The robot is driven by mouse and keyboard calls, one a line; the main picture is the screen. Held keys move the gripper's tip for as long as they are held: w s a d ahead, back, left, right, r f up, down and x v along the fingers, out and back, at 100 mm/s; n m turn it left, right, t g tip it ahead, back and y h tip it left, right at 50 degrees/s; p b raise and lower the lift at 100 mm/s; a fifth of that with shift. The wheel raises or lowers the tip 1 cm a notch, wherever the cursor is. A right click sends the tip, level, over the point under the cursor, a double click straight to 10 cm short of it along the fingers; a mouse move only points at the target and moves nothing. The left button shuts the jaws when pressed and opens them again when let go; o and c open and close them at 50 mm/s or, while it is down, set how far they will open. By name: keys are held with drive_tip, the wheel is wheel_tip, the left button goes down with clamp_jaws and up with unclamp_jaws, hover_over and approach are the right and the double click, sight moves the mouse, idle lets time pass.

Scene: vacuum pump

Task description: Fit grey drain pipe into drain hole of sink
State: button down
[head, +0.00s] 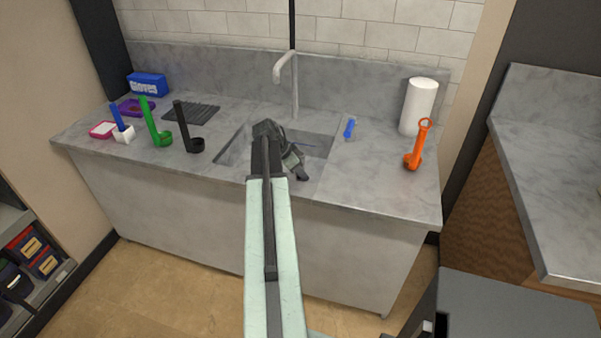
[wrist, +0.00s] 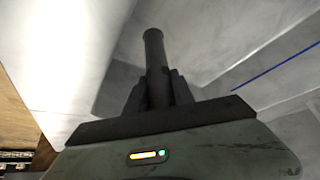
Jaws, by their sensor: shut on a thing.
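The sink (head: 235,150) is a grey basin set into the counter, below a tall tap. My gripper (head: 297,165) is over the right front part of the basin at the end of my outstretched arm. In the wrist view my gripper (wrist: 156,92) is shut on the dark grey drain pipe (wrist: 154,48), which sticks out straight beyond the fingertips. I cannot make out the pipe clearly in the head view. The drain hole does not show in either view, and my arm covers part of the basin. A thin blue line (wrist: 275,67) crosses the wrist view at right.
The tap (head: 294,85) rises behind the basin. A blue tool (head: 350,128), a paper roll (head: 418,107) and an orange holder (head: 415,150) stand to the right. Black (head: 187,130) and green (head: 152,125) holders stand to the left. The counter's right front is clear.

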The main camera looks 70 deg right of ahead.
drive_tip(key=shift+f+b, duration=0.6)
drive_tip(key=shift+b, duration=0.05)
drive_tip(key=c, duration=1)
unclamp_jaws()
drive_tip(key=shift+r, duration=0.1)
drive_tip(key=p+v, duration=0.6)
drive_tip(key=v, duration=0.1)
drive_tip(key=shift+a+r+p, duration=0.15)
drive_tip(key=shift+r+p, duration=0.1)
drive_tip(key=shift+p, duration=0.15)
drive_tip(key=shift+w, duration=0.15)
